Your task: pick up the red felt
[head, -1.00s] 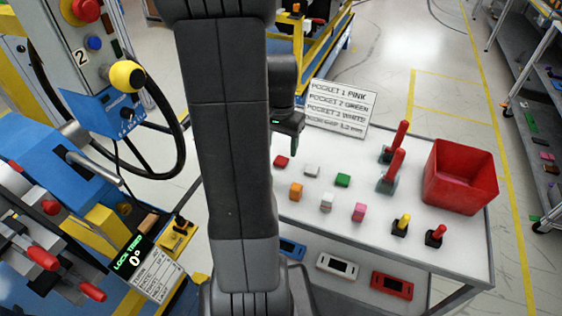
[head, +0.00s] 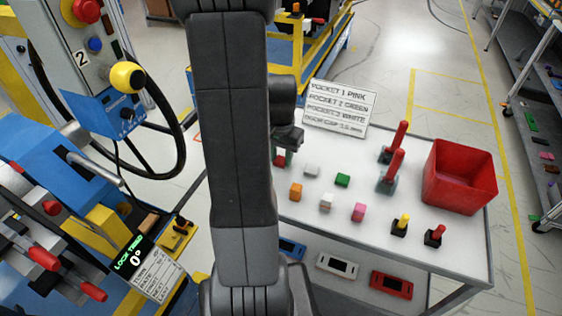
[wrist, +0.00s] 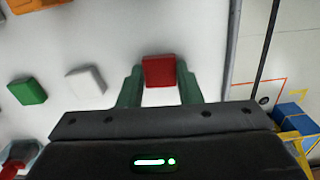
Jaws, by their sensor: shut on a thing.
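The red felt (wrist: 159,71) is a small red block between the two green fingers of my gripper (wrist: 158,85) in the wrist view. My gripper is shut on it, with a finger against each side. In the head view my gripper (head: 284,155) is down at the left part of the white table top, and a bit of the red felt (head: 279,160) shows at its fingers. I cannot tell whether the felt still touches the table.
White (head: 312,171) and green (head: 343,180) blocks lie to the right. Orange (head: 296,191), white-topped and pink (head: 358,212) pieces stand in front.

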